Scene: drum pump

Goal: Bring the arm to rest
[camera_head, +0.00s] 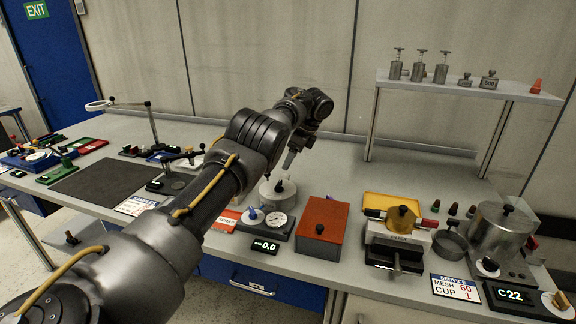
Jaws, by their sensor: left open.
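My left arm (205,190) comes in from the bottom left and reaches over the grey workbench (340,165) toward its back middle. Its wrist bends down at the far end. My left gripper (289,165) points down above the bench, just behind a round grey pot with a dark knob (278,190). It is open. Its fingers are small and partly in shadow, and I see nothing between them. The gap between the fingertips and the pot is hard to judge. My right gripper is not in view.
A red-brown box (322,228), a gauge unit (276,221) and a filter press (397,240) stand along the front. A metal pot (503,236) stands at the right. A raised shelf (465,88) carries weights. A ring stand (150,122) and dark mat (103,184) are at left.

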